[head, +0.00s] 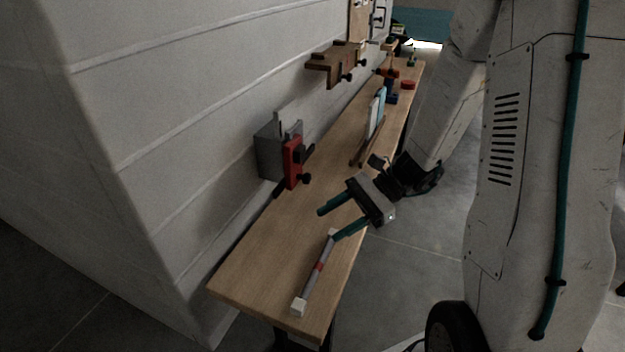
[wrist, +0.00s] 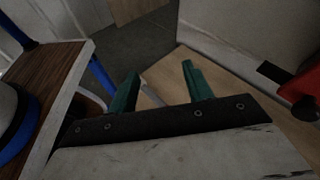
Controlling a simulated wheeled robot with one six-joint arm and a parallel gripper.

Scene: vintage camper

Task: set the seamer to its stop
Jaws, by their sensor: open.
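The seamer seems to be the grey and red unit (head: 292,160) with black levers and a knob, mounted on the wall above the back edge of the workbench. Its red part (wrist: 304,84) shows at the right edge of the wrist view, cut off. My gripper (head: 328,225) is open and empty over the near part of the bench, to the right of and nearer than the seamer, touching nothing that I can make out. Its two green fingers (wrist: 161,72) stand apart in the wrist view. I cannot make out where the stop is.
Upright boards (head: 374,115) and small items stand farther along. A wooden rack (head: 336,62) hangs on the wall. The bench's near left end is bare.

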